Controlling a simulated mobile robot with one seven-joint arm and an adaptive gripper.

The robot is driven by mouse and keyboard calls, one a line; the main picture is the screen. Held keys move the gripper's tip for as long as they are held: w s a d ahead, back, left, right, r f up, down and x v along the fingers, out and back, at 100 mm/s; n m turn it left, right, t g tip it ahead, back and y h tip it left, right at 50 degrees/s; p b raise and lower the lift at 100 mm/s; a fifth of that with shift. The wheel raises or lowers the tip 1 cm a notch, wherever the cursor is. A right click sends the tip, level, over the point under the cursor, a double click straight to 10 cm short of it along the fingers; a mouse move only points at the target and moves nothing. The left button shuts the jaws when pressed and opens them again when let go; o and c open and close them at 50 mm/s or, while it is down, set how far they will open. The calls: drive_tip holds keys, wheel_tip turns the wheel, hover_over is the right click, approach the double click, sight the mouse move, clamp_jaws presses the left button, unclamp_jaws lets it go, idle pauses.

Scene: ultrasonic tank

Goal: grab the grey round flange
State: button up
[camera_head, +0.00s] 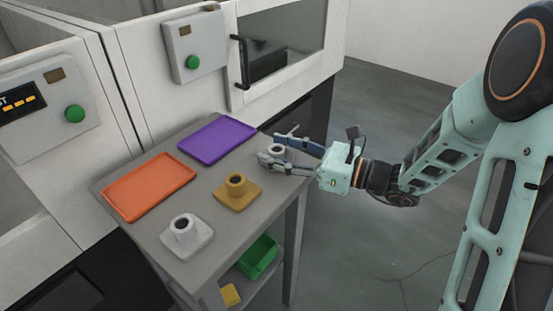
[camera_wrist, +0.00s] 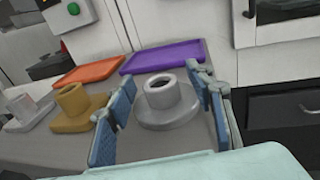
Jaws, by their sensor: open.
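The grey round flange (camera_head: 277,149), a round base with a short hollow neck, stands upright near the table's right edge. It also shows in the wrist view (camera_wrist: 165,105), ahead of my gripper and between its fingers. My gripper (camera_head: 272,152) is open, reaching in from the right, with one finger on each side of the flange. In the wrist view the blue-padded fingers of my gripper (camera_wrist: 161,100) are apart, with a gap to the flange's neck. Contact with its base is hard to tell. In the head view the fingers partly hide the flange.
On the grey table (camera_head: 190,262), a mustard flange (camera_head: 237,191) and a whitish flange (camera_head: 186,237) stand left of my gripper. An orange tray (camera_head: 149,187) and a purple tray (camera_head: 217,138) lie behind. A green bin (camera_head: 258,257) sits on the lower shelf. White machines stand behind the table.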

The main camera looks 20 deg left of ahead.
drive_tip(key=shift+c, duration=0.3)
clamp_jaws()
drive_tip(key=shift+r, duration=0.15)
